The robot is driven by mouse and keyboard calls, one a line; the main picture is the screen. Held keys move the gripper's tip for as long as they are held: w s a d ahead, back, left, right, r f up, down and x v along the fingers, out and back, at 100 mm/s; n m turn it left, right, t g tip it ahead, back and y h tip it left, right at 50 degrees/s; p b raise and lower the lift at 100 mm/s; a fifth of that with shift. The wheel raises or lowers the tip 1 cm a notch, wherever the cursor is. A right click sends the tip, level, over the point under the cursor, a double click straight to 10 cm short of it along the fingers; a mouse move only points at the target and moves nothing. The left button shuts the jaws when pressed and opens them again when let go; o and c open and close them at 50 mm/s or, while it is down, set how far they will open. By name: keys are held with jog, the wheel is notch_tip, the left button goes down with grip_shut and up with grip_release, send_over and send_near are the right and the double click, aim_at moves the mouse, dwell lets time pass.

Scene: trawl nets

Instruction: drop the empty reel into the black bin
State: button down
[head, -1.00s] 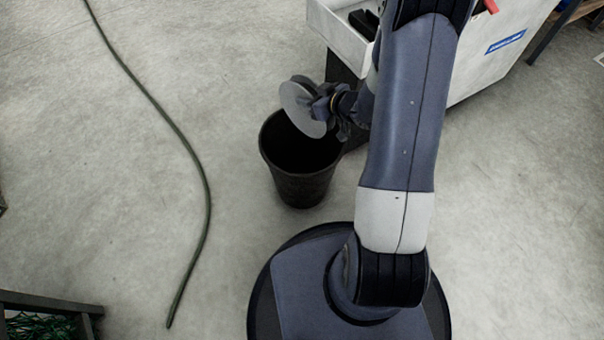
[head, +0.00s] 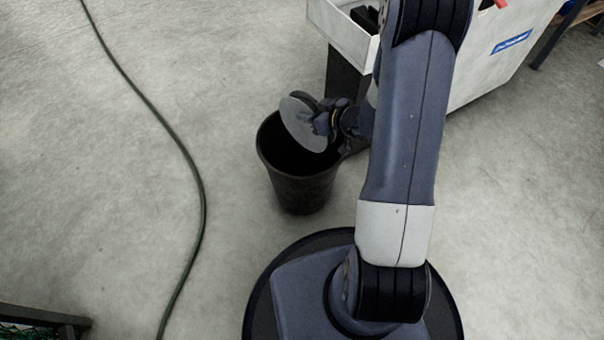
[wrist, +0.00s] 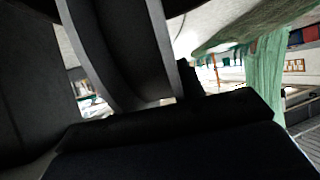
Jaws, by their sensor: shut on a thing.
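The empty reel (head: 300,124) is grey, with two round flanges, and stands tilted on edge in the head view. My gripper (head: 322,124) is shut on it from the right. The black bin (head: 303,193) stands upright on the floor. In the head view the reel overlaps the bin's opening and far rim; how high it is above the rim cannot be told. In the wrist view the dark curved flanges of the reel (wrist: 115,50) fill the upper left, close to the camera. The fingertips are partly hidden by the reel.
A white cabinet (head: 480,75) with an open tray (head: 340,32) stands behind and right of the bin. A dark green hose (head: 185,155) lies on the floor at left. A dark frame (head: 45,318) is at bottom left. Green netting (wrist: 262,85) hangs in the wrist view.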

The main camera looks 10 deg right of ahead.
jog(key=shift+r, duration=0.1)
jog(key=c, duration=0.8)
grip_release()
jog(key=p+v, duration=0.4)
jog(key=v, duration=0.6)
jog(key=shift+s+d+r, duration=0.1)
jog(key=shift+s+d, duration=0.15)
jog(key=shift+s, duration=0.1)
jog(key=b+x, duration=0.4)
jog(key=x, duration=0.7)
notch_tip(320, 180, up, 4)
jog(key=p, duration=0.4)
jog(key=shift+r+p, duration=0.7)
jog(key=shift+r, duration=0.1)
